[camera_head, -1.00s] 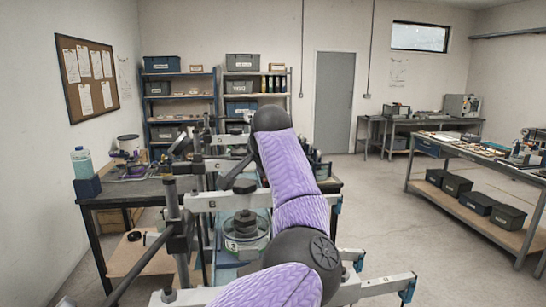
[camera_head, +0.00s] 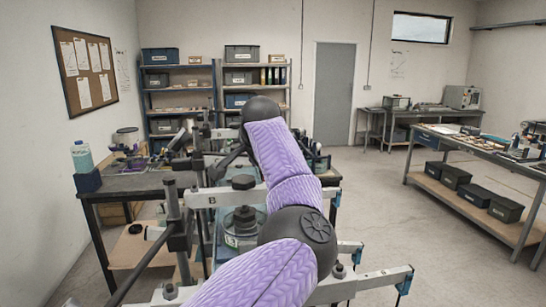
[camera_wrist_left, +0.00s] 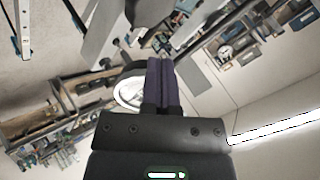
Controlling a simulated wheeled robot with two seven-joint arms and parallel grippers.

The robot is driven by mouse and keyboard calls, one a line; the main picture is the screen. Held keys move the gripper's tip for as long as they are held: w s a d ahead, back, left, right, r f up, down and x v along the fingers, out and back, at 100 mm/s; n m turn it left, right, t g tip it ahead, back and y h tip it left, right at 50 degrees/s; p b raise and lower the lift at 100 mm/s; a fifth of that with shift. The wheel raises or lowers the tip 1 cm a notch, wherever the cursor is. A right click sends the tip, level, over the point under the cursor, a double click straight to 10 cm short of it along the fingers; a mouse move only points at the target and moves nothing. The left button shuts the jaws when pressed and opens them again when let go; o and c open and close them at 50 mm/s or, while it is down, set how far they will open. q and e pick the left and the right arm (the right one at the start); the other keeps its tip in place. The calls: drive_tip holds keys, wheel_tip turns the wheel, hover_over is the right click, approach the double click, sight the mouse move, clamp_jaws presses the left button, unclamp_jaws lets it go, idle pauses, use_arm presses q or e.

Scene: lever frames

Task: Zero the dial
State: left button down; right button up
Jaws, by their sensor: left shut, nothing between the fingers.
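In the left wrist view, my left gripper (camera_wrist_left: 160,68) has its dark fingers together with nothing between them. A white round face with a dark rim (camera_wrist_left: 130,92), possibly the dial, shows just left of the fingers and partly behind them. I cannot read it or tell whether the fingers touch it. In the head view my purple arm crosses the middle, and its gripper is hidden behind the arm. The lever frame's pale bars (camera_head: 226,197) lie left of and behind my arm. No dial can be made out there. My right gripper is not in view.
A workbench (camera_head: 125,187) with a bottle (camera_head: 83,158) on it stands at left behind the frame. A dark post (camera_head: 177,225) rises close to my arm's left. Shelves and a grey door (camera_head: 334,92) are at the back. Open floor lies right, before another bench (camera_head: 480,155).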

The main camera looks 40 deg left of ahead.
use_arm(q)
drive_tip(key=shift+v, duration=2.95)
drive_tip(key=shift+s, duration=0.1)
